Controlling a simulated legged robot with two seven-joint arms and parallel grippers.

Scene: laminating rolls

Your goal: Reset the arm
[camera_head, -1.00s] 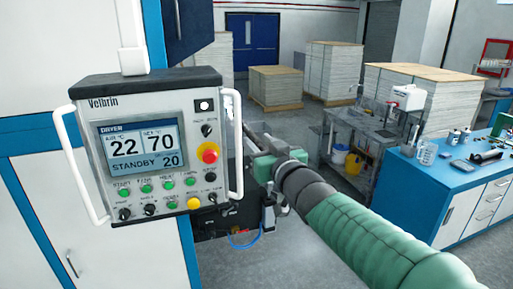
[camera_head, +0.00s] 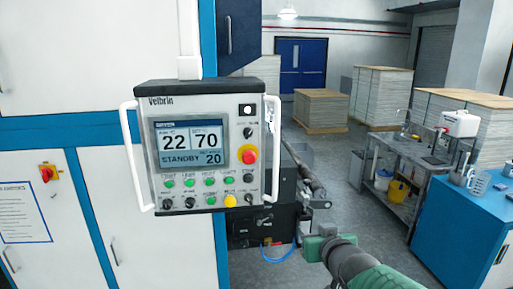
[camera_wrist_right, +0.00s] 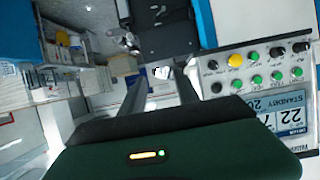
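My right arm, with green and dark grey sections, comes in from the lower right of the head view. My right gripper (camera_head: 318,243) is low, in front of and to the right of the control panel (camera_head: 197,150), apart from it. In the right wrist view the two dark fingers of my right gripper (camera_wrist_right: 160,82) stand apart with nothing between them. The control panel also shows upside down at the right of that view (camera_wrist_right: 232,83). My left gripper is not in view.
A dark machine (camera_head: 262,225) stands behind the panel. Stacked sheets on a pallet (camera_head: 320,110) stand farther back. A grey bench (camera_head: 405,160) and a blue-topped cabinet (camera_head: 455,225) are on the right. Grey floor is open between the machine and the bench.

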